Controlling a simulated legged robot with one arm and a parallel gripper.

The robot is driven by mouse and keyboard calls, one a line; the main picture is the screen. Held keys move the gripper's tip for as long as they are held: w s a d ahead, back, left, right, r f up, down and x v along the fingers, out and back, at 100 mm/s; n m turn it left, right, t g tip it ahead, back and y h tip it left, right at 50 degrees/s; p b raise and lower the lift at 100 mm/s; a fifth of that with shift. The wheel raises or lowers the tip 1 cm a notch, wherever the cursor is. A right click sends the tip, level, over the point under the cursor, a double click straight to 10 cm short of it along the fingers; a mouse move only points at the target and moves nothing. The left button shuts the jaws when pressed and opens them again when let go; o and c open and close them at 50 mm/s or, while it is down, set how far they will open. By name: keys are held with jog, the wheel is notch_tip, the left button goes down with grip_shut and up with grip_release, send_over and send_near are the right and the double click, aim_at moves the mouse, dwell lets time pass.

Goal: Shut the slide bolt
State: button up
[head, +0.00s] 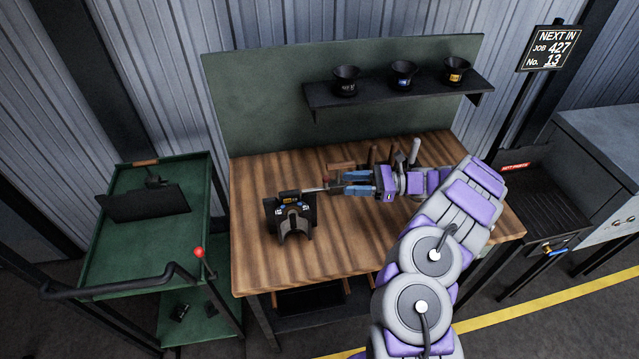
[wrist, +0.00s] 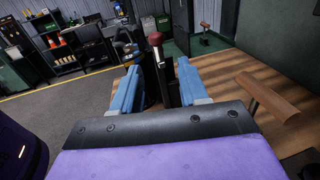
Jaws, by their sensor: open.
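A dark mould fixture (head: 276,222) with a grey arched piece in front stands on the workbench, left of my gripper. A pale metal rod (head: 314,189), seemingly the slide bolt, sticks out of its right side toward my gripper. A small dark red knob (head: 326,181) shows by the rod; in the wrist view the red knob (wrist: 155,38) stands on a stem between the fingertips. My gripper (head: 343,183) has two blue fingers, apart, pointing left at the fixture. In the wrist view my gripper (wrist: 158,68) is open around the stem's line; contact cannot be told.
The wooden workbench (head: 340,255) has clear room in front. Several upright handles (head: 414,152) stand behind my gripper. A shelf (head: 400,92) with three black cups is above. A green cart (head: 130,245) is at left, a dark tray stand (head: 530,215) at right.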

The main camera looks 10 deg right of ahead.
jog(key=a, duration=0.3)
jog(key=w+a, duration=0.1)
jog(key=a, duration=0.5)
jog(key=shift+w+a+b, duration=0.15)
jog(key=shift+w+b, duration=0.2)
jog(key=shift+w, duration=0.05)
grip_shut()
jog(key=shift+r, duration=0.1)
